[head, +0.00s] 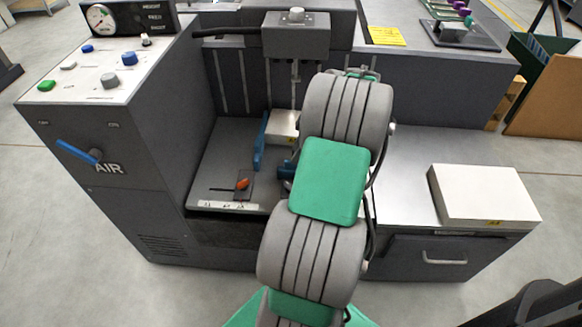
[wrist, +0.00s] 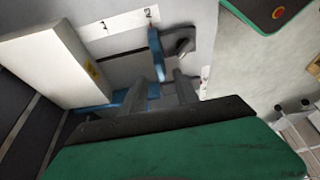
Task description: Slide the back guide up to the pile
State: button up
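The white pile (head: 285,126) stands on the grey bed (head: 222,160) of the machine, partly hidden by my arm in the head view. In the wrist view the pile (wrist: 50,65) is at the left. A tall blue guide plate (head: 262,140) stands at its left in the head view; another blue part (head: 286,170) shows beside my arm. In the wrist view a blue bar (wrist: 115,105) runs by the pile's edge, and an upright blue piece (wrist: 156,50) rises at my fingers. I cannot tell which is the back guide. My gripper (wrist: 160,85) has its fingers apart; contact is unclear.
An orange-handled lever (head: 242,184) sits on the bed by a slot. A control cabinet (head: 110,70) stands at the left. A white stack (head: 484,194) lies on the right side table (head: 405,185). A press head (head: 296,36) hangs above the bed.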

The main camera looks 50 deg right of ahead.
jog(key=b, duration=0.1)
send_over(290, 179)
jog(key=d, duration=0.1)
jog(key=f, duration=0.5)
jog(key=shift+w, duration=0.2)
jog(key=shift+r, duration=0.1)
jog(key=shift+c, duration=0.2)
grip_shut()
jog(key=shift+w, duration=0.1)
dwell(0.4)
